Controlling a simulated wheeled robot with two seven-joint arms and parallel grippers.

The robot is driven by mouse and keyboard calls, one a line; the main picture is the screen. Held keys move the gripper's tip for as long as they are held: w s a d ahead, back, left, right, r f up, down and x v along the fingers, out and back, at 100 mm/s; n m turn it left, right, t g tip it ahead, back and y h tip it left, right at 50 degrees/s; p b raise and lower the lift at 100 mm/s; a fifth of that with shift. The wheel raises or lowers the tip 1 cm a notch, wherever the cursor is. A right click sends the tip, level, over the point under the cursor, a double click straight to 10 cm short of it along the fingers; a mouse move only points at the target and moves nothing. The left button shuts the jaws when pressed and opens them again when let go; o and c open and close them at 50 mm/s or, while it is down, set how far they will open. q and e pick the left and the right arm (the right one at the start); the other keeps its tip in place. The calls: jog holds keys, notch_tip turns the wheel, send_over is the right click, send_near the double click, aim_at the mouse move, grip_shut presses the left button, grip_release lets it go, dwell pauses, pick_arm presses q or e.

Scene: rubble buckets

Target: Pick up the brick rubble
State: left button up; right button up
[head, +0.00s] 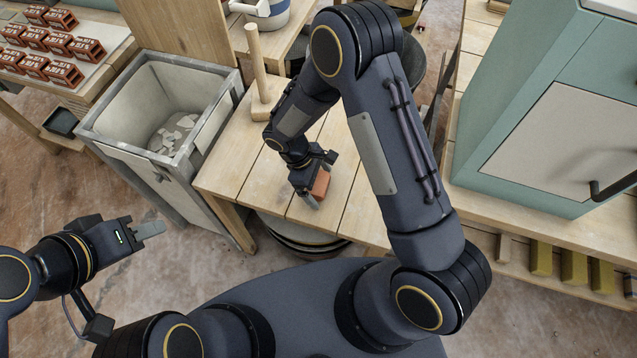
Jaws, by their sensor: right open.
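A small orange-red piece of brick rubble (321,184) lies on the wooden table (236,178), close to its front edge. My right gripper (312,190) is over the table, pointing down, with the brick piece at its fingers. The gripper is open, and its fingers partly hide the brick; I cannot tell whether they touch it. My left gripper (150,230) is in front of the table at the left, away from the brick.
A grey bin (137,152) with pale broken pieces inside stands left of the table. A wooden peg on a base (258,70) stands at the table's back. A teal cabinet (460,165) is at the right. Several red-brown blocks (52,45) sit on a left bench.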

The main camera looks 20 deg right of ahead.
jog(key=c, duration=1.2)
jog(key=shift+r, duration=0.1)
